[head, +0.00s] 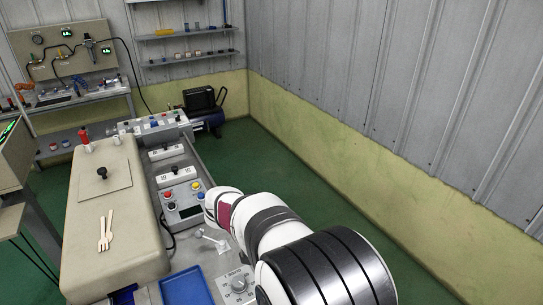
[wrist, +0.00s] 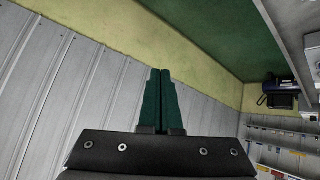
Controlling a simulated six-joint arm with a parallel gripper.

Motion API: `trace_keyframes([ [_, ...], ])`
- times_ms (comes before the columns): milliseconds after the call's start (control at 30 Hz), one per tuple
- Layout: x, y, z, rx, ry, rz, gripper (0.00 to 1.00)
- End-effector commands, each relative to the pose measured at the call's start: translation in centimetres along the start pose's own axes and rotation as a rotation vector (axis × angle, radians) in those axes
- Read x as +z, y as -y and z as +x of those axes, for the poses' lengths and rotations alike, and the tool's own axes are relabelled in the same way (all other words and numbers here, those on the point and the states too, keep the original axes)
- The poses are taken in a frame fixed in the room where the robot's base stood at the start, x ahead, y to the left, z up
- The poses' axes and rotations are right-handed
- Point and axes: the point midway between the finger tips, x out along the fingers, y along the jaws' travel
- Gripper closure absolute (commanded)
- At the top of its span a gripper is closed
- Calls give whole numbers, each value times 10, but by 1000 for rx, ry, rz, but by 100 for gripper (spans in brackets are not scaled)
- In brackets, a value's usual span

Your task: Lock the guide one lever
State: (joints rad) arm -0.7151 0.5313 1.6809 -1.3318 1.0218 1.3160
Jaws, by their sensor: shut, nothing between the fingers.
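In the wrist view my gripper (wrist: 160,72) has its two dark green fingers together, with nothing between them. They point toward the corrugated wall, away from the machine. In the head view my arm reaches in from the lower right, and the fingers are hidden. Two white blocks with small black knobs, an upper one (head: 166,153) and a lower one (head: 177,176), sit on the machine's grey side rail. Their labels are too small to read, so I cannot tell which is guide one or whether its lever is locked. My gripper is apart from both.
A control box (head: 184,203) with coloured buttons lies beside my arm. A blue tray (head: 187,288) and a dial box (head: 238,285) are in front. The green floor (head: 290,165) to the right is clear.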

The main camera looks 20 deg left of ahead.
Motion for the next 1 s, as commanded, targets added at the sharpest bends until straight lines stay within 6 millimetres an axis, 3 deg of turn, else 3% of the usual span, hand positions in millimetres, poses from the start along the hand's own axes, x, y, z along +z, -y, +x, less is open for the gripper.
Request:
trace_keyframes([
  [33,5,43,2,-54,-60,-28,100],
  [100,16,103,-1,-146,-146,-49,100],
  [200,40,175,-11,-274,-234,-75,100],
  [333,72,235,-25,-402,-293,-98,100],
  [400,84,253,-30,-444,-309,-106,100],
  [500,92,265,-34,-473,-319,-110,100],
  [833,92,266,-33,-476,-320,-108,100],
  [1000,86,276,-14,-473,-318,-107,100],
])
